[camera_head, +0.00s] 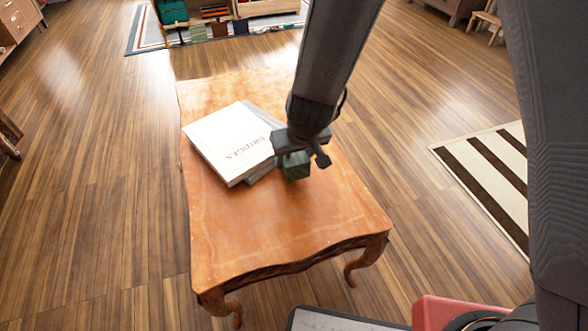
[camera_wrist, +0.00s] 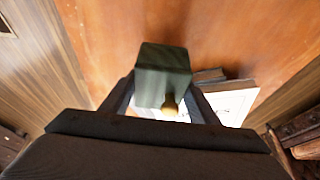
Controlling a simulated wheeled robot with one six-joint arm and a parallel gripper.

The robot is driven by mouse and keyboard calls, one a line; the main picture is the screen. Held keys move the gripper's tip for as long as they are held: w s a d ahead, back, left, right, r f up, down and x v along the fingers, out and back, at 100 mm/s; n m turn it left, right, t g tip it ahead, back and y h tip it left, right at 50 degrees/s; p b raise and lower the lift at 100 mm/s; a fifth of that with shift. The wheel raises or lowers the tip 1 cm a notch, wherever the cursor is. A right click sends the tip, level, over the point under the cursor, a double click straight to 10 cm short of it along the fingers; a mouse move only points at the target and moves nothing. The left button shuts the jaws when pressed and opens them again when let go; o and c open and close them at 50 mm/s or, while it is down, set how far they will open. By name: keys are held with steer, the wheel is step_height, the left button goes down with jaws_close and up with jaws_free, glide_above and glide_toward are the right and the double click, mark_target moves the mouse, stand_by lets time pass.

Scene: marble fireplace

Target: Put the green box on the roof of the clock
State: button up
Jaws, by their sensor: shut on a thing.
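The green box (camera_head: 296,166) is a small dark green block. My gripper (camera_head: 300,160) is shut on it, over the wooden table near the right side of the books. In the wrist view the green box (camera_wrist: 162,72) sits between the two fingers, and a small yellowish knob shows at its lower edge. I cannot tell for sure how far the box is above the tabletop. The clock is not seen in either view.
The orange-brown wooden table (camera_head: 270,235) has a bare front half. A white book (camera_head: 228,142) lies on another book at its middle. Wood floor surrounds the table. A striped rug (camera_head: 490,170) lies to the right, and low furniture stands at the back.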

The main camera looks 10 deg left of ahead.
steer(key=shift+f+b, duration=1.75)
steer(key=shift+f, duration=0.05)
steer(key=shift+f, duration=0.15)
steer(key=o, duration=1.2)
steer(key=shift+o, duration=0.2)
steer(key=shift+r, duration=0.2)
steer(key=s+d+r+m+g+p, duration=0.1)
steer(key=s+d+r+p, duration=0.25)
steer(key=r, duration=0.35)
steer(key=s+d+r+p, duration=0.2)
steer(key=d+r, duration=0.2)
steer(key=r, duration=0.3)
steer(key=s+d+r+m+g+p, duration=0.1)
steer(key=s+d+r+p, duration=0.25)
steer(key=r, duration=0.35)
steer(key=s+d+r+m+g+h, duration=0.1)
steer(key=s+d+r, duration=0.2)
steer(key=d, duration=0.3)
steer(key=s+d+r+m+g, duration=0.1)
steer(key=s+d+r, duration=0.3)
steer(key=s+d, duration=0.2)
steer(key=shift+d+h, duration=0.35)
steer(key=shift+h, duration=0.05)
